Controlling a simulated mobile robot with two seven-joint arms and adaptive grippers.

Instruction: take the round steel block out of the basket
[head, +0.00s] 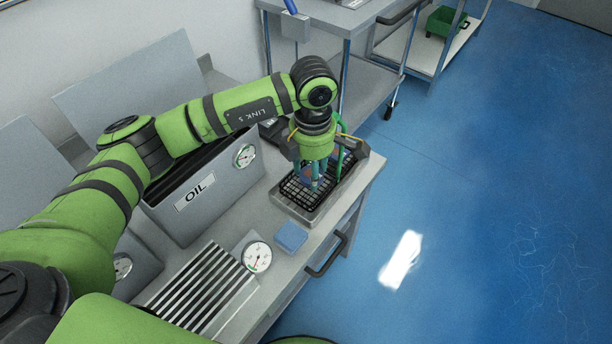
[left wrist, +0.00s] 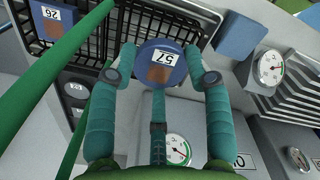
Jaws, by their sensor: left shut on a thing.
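The round steel block (left wrist: 160,68) has a dark blue face with a brown patch and a white label reading 57. My left gripper (left wrist: 164,72) is shut on it, with one finger on each side. In the head view, my left gripper (head: 315,178) points down over the black wire basket (head: 297,194), which sits on a grey base on the bench. The basket's wires also show in the left wrist view (left wrist: 110,28). I cannot tell how far the block is above the basket's floor. My right gripper is not in view.
Another blue block (left wrist: 50,20) labelled 26 lies in the basket. A grey OIL box (head: 215,200) with a gauge (head: 244,156) stands left of the basket. A blue pad (head: 290,237), a dial (head: 258,257) and a slatted rack (head: 205,290) are nearer. Blue floor lies to the right.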

